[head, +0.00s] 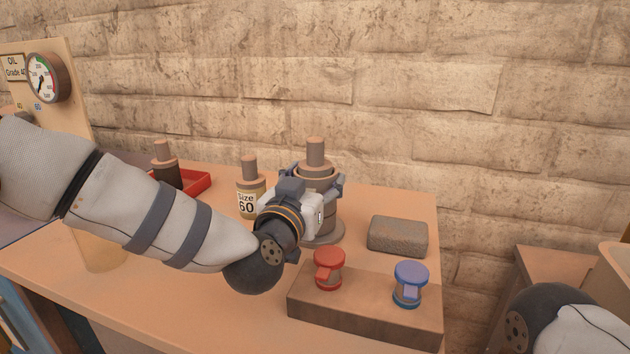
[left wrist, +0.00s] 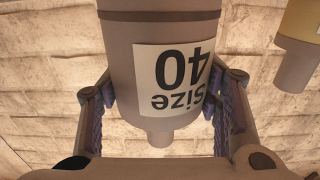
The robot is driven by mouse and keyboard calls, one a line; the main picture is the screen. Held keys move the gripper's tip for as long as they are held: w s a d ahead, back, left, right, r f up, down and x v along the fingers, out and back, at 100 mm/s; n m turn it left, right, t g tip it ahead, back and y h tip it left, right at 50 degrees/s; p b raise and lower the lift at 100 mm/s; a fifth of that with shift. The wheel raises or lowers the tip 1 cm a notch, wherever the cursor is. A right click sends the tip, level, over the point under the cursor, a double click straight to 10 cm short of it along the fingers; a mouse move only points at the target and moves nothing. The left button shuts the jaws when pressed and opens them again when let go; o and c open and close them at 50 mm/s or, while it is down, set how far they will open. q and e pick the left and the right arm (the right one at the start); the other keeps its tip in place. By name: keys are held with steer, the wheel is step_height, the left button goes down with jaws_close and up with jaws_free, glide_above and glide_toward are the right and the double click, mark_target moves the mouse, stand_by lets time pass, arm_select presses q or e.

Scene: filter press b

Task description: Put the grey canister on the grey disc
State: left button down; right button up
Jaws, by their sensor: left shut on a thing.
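The grey canister (head: 327,217) is upright, with a brownish band and a knob on top. My left gripper (head: 318,190) is shut on it from the front left and hides much of its body. The grey disc (head: 338,237) lies on the table under the canister, its rim showing around the canister's base; I cannot tell whether the two touch. In the left wrist view the canister (left wrist: 125,60) shows upside down between both fingers, with a "Size 40" label. My right gripper is out of view.
A "Size 60" canister (head: 250,180) stands left of the gripper, close to it. A block with a red valve (head: 329,267) and a blue valve (head: 411,282) is in front. A stone-like brick (head: 398,236) lies right.

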arm_select(q)
steer(key=shift+f, duration=0.1)
steer(key=c, duration=0.5)
jaws_free()
steer(key=shift+s+r, duration=0.2)
steer(key=p+v, duration=0.1)
steer(key=v, duration=1)
steer(key=shift+s+a, duration=0.15)
steer(key=shift+s, duration=0.1)
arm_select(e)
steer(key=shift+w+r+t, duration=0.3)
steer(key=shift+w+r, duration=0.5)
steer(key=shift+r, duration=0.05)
